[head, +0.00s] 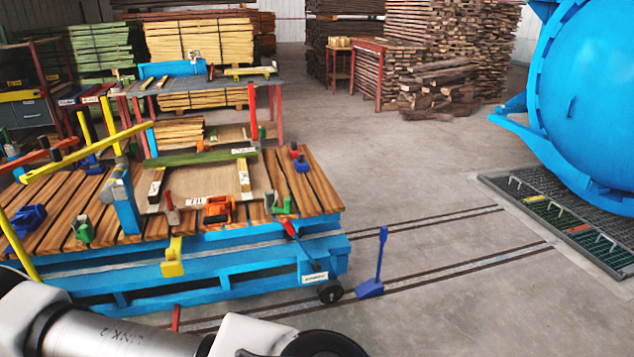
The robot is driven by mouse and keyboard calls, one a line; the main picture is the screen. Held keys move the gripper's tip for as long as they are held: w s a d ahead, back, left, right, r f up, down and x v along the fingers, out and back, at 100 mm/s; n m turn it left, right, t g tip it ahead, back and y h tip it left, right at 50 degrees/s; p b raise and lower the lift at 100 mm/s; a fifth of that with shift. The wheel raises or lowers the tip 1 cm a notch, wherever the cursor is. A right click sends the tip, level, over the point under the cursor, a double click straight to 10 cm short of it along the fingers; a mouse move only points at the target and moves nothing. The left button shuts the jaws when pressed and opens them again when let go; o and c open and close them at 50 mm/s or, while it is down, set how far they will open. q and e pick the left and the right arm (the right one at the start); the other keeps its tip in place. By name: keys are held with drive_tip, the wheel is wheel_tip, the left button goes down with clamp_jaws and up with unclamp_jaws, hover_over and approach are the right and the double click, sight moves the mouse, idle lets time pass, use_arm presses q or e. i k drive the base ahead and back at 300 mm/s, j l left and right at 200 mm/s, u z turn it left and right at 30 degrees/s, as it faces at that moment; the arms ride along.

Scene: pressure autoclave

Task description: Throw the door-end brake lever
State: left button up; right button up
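A blue flat cart (230,284) with a slatted wooden deck stands on the floor rails at the left and middle. At its right end, the end facing the blue autoclave (600,100), a lever with a red grip (289,227) slants down to the right along the cart's side. A small white label (315,277) sits below it, above a black wheel (330,292). The label is too small to read. Part of my arm crosses the bottom left. Neither gripper shows, and nothing touches the lever.
A blue upright-handled chock-like piece (370,287) stands on the near rail, just right of the wheel. Clamps and boards cover the cart deck. A floor grating (590,240) lies before the autoclave. Timber stacks (455,40) line the back. The floor between cart and autoclave is mostly clear.

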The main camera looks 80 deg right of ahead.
sight(316, 264)
drive_tip(key=z, duration=2.65)
